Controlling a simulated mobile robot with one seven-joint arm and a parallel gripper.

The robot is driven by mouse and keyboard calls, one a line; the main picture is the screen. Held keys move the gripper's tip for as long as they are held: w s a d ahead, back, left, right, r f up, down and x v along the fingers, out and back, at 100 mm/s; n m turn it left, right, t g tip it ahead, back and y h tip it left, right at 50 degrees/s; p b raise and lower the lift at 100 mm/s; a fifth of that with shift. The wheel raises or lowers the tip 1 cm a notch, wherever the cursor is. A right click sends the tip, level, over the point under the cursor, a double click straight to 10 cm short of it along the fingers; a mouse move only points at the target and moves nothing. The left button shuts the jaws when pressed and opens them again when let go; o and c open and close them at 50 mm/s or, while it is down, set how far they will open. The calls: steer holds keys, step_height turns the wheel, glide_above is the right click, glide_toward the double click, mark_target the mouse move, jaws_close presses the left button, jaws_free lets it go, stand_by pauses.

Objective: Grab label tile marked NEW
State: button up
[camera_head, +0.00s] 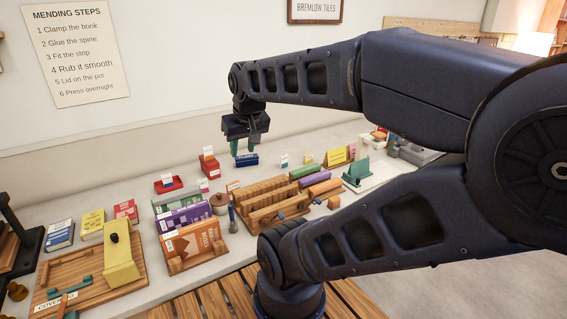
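No tile in view can be clearly read as NEW; the small labels are too small to read. Small label pieces stand at the back of the bench: a pale one (284,160), a yellow one (309,159) and a white one above the red box. My gripper (243,149) points down over the back of the bench, its two teal fingers apart with nothing seen between them. A blue box (247,161) with a pale label is just below the fingertips in the picture; whether they touch it I cannot tell.
A red box (209,168) and a red tray (168,185) stand left of the gripper. A wooden board (75,270) lies at left. My arm covers much of the right side.

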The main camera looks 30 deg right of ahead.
steer(key=shift+o, duration=0.4)
steer(key=w+d+r+m+g+y, duration=0.15)
steer(key=w+d+m, duration=0.3)
steer(key=w, duration=0.85)
steer(key=m+g+h, duration=0.3)
steer(key=m, duration=0.9)
glide_above(284, 155)
steer(key=f, duration=1.8)
steer(key=a+f, duration=0.1)
steer(key=f, duration=1.4)
steer(key=d+f, duration=0.1)
steer(key=f, duration=0.2)
steer(key=shift+f, duration=0.4)
